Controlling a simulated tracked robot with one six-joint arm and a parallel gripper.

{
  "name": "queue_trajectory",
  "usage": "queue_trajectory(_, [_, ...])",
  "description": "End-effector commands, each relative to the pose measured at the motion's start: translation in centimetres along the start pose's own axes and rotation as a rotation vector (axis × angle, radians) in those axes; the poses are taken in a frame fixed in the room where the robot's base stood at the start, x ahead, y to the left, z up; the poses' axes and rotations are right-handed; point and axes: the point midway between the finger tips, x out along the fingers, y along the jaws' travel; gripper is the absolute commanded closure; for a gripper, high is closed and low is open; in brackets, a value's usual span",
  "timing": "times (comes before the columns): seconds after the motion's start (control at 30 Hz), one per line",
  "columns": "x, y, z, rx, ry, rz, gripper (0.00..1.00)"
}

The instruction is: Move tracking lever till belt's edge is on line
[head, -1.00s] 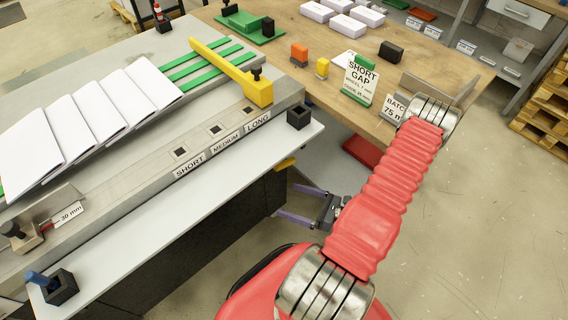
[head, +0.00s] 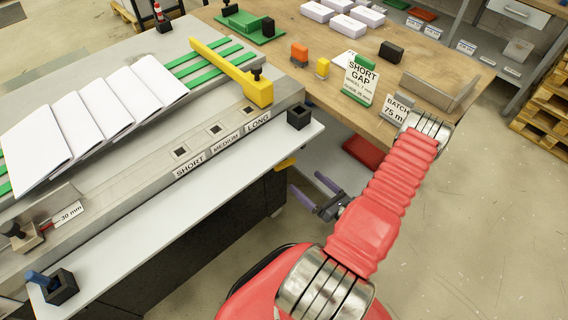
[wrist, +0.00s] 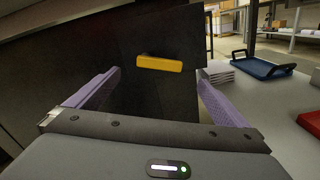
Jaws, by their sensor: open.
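A yellow lever tab (head: 285,162) sticks out from the machine's dark end panel, below the light ledge; I take it for the tracking lever. In the wrist view the yellow tab (wrist: 160,63) lies level, ahead of my gripper and between its fingers' lines. My gripper (head: 304,180) is open and empty, its purple fingers apart and pointing at the panel. The fingers (wrist: 159,80) show no contact with the tab. The green belt strips (head: 213,60) run on the machine top under white booklets (head: 120,95). I cannot make out a line at the belt's edge.
A yellow bar (head: 230,70) crosses the belts. The machine's ledge (head: 215,165) overhangs the tab. A wooden table (head: 320,100) with a "SHORT GAP" card (head: 362,80) stands behind. A red tray (head: 365,150) and a blue tray (wrist: 270,66) lie beyond the gripper.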

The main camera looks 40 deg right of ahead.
Motion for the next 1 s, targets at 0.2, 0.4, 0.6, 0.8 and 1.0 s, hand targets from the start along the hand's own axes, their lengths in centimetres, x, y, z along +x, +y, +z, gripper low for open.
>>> queue_trajectory(0.2, [2.0,0.1,0.0,-0.001,0.001,0.003,0.0])
queue_trajectory(0.4, [4.1,0.1,0.0,-0.002,0.001,0.003,0.0])
queue_trajectory(0.6, [6.3,0.1,0.0,-0.002,0.001,0.003,0.0])
queue_trajectory(0.8, [8.6,0.1,0.0,-0.002,0.001,0.003,0.0])
queue_trajectory(1.0, [10.9,0.1,0.0,-0.002,0.0,0.003,0.0])
